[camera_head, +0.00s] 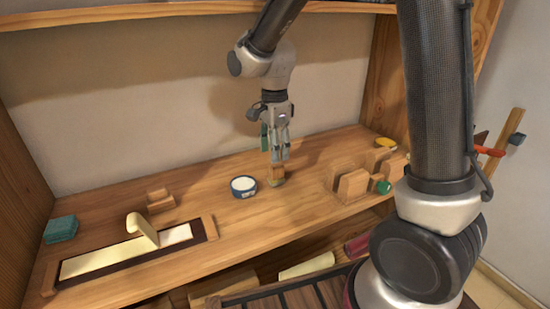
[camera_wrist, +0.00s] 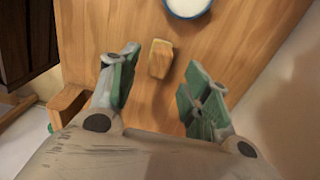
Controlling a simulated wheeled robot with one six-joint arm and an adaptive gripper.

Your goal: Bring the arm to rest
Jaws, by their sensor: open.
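My gripper (camera_head: 275,150) hangs from my arm, fingers down, over the wooden bench near its back right. In the wrist view my gripper (camera_wrist: 162,88) shows two green-padded fingers spread apart with nothing between them. A small wooden block with a pale yellow face (camera_wrist: 160,58) stands on the bench just beyond the fingertips. In the head view this block (camera_head: 277,176) is just below the fingers. I cannot tell the exact gap there.
A blue-rimmed round tin (camera_head: 243,187) is close left of the block. A wooden slotted rack (camera_head: 352,185) stands to the right. A teal box (camera_head: 61,229) and a tray with cream strips (camera_head: 100,262) are at the left. A shelf (camera_head: 160,10) runs above.

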